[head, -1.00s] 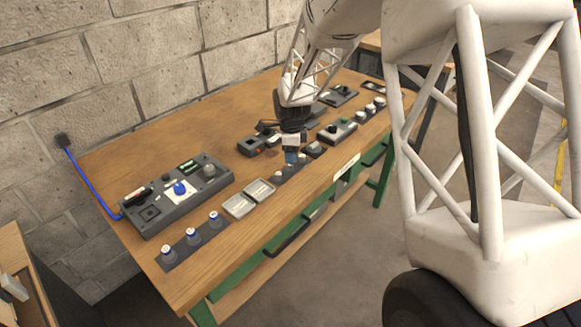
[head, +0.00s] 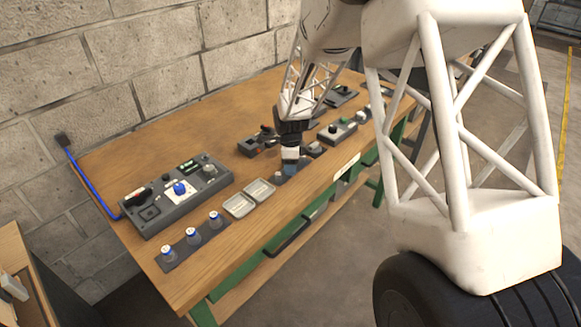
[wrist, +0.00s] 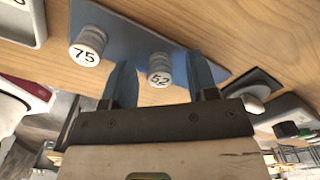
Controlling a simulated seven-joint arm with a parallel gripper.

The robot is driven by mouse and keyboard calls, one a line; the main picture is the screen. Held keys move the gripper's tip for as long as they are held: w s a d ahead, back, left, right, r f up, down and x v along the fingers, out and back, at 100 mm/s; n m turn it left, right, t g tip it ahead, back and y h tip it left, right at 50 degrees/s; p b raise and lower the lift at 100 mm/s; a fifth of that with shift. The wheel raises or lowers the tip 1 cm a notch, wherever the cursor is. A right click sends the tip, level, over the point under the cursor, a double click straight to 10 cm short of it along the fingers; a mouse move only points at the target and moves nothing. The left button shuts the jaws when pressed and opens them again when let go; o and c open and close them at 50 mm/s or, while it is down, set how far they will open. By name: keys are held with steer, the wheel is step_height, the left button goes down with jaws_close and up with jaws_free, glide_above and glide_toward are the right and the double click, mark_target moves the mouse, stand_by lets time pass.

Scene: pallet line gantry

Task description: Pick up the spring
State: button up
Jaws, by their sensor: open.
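Two short grey ribbed cylinders that look like coil springs stand on a blue-grey mat (wrist: 135,28) in the wrist view. The left one (wrist: 88,45) is marked 75 and the right one (wrist: 159,70) is marked 52. My gripper (wrist: 160,62) is open, its two blue fingers pointing toward the mat. The 52 spring appears between the fingers, nearer the middle, with visible room on both sides. The 75 spring is outside the left finger. In the head view my gripper (head: 290,166) is low over the front edge of the bench and partly hides this mat.
The wooden bench (head: 130,165) holds a grey control box (head: 150,215), two shallow trays (head: 239,206) and a dark mat with white-topped, blue-banded pieces (head: 191,236) at left. More devices (head: 338,132) stand right of my gripper. A block wall is behind.

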jaws_close()
steer(key=shift+r, duration=0.15)
stand_by(0.4)
steer(key=shift+r, duration=0.5)
step_height(320, 180, up, 2)
steer(key=shift+r, duration=0.1)
steer(key=s+d+r, duration=0.1)
steer(key=s+d, duration=0.2)
steer(key=s, duration=1.2)
steer(key=shift+s+r, duration=0.2)
steer(key=shift+s, duration=0.2)
steer(key=shift+a, duration=0.1)
